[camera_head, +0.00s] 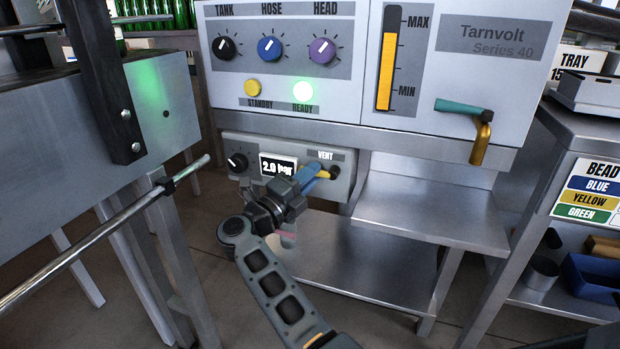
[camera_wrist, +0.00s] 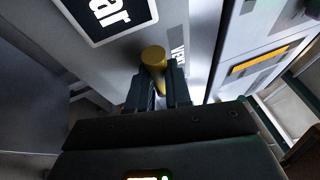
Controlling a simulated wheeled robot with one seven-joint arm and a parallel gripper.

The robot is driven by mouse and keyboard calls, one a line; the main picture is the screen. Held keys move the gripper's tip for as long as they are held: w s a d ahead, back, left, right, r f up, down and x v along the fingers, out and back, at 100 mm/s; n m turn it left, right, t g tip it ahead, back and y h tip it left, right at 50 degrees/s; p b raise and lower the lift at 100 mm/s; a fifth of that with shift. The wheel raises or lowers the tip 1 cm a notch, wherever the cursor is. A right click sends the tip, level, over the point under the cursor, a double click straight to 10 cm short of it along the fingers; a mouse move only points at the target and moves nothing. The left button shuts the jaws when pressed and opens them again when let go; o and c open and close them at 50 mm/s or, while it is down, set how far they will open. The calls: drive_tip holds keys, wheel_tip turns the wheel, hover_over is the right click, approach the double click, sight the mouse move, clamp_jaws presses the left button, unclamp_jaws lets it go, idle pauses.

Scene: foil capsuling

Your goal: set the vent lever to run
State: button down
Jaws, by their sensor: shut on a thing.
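The vent lever (camera_head: 324,174) is yellow and joins a dark hub at the right end of the small lower panel (camera_head: 237,146), under the VENT label. In the head view it points left from the hub. My gripper (camera_head: 308,180) is at the lever, with a bluish finger covering part of it. In the wrist view the lever's round yellow end (camera_wrist: 153,56) shows at the fingertips (camera_wrist: 160,82), and the gripper is shut on it. The rest of the lever is hidden behind the fingers. No run marking can be read.
The display (camera_head: 278,167) on the lower panel reads 2.0 bar, with a black knob (camera_head: 237,162) to its left. A steel shelf (camera_head: 420,215) juts out at right. A grey housing (camera_head: 90,140) and rod stand at left.

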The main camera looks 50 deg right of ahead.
drive_tip(key=c, duration=1.1)
unclamp_jaws()
drive_tip(key=shift+o, duration=0.2)
drive_tip(key=shift+a, duration=0.1)
drive_tip(key=p+v, duration=0.1)
drive_tip(key=v, duration=0.6)
drive_tip(key=shift+a, duration=0.3)
drive_tip(key=shift+f, duration=0.1)
drive_tip(key=shift+s, duration=0.15)
